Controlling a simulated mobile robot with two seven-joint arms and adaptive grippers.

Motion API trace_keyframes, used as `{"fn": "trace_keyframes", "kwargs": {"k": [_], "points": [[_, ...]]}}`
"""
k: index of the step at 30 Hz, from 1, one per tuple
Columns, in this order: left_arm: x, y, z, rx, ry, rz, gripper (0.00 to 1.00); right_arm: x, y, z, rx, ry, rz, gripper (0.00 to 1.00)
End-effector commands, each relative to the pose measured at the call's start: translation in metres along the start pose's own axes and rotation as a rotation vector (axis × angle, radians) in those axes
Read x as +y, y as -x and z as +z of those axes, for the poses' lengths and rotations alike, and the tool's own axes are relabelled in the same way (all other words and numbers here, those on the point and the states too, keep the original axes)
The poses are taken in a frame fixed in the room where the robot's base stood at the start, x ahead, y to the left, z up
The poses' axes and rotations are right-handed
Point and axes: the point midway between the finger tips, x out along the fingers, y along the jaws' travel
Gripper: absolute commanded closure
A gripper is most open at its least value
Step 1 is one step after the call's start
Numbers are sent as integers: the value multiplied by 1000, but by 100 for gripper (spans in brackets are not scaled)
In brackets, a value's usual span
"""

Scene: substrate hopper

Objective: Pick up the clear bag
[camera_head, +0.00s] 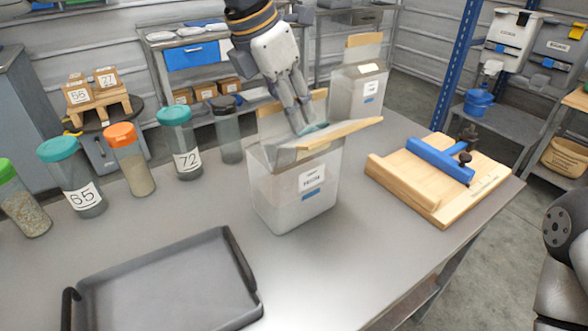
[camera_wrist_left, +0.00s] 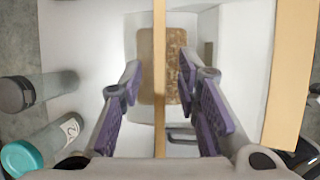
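My left gripper (camera_head: 310,128) reaches down from the top of the head view to the opening of the front clear-walled hopper (camera_head: 285,200). In the left wrist view my left gripper (camera_wrist_left: 165,112) is open, its purple-padded fingers apart on either side of a thin wooden strip (camera_wrist_left: 160,60). Nothing is visibly clamped. A brown speckled patch (camera_wrist_left: 178,68) shows beyond the strip and fingers, against a pale area; I cannot tell whether it is the clear bag. No bag is clearly recognisable in the head view, where the hopper's inside is mostly hidden. My right gripper is out of view.
A second hopper (camera_head: 356,92) stands behind. Several lidded jars (camera_head: 180,145) line the table's left. An empty dark tray (camera_head: 170,285) lies in front. A wooden board with a blue bar (camera_head: 440,162) sits at right. Table around the front hopper is partly clear.

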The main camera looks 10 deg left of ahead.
Motion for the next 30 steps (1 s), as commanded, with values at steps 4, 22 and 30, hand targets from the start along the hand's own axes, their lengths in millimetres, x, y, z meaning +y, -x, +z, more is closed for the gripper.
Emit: {"fn": "trace_keyframes", "kwargs": {"k": [4, 22, 30], "points": [[0, 0, 0, -1, 0, 1, 70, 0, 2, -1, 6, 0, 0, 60], [0, -4, -2, 0, 0, 0, 88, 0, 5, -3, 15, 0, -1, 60], [0, -3, -1, -4, 0, 1, 100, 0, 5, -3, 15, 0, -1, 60]]}}
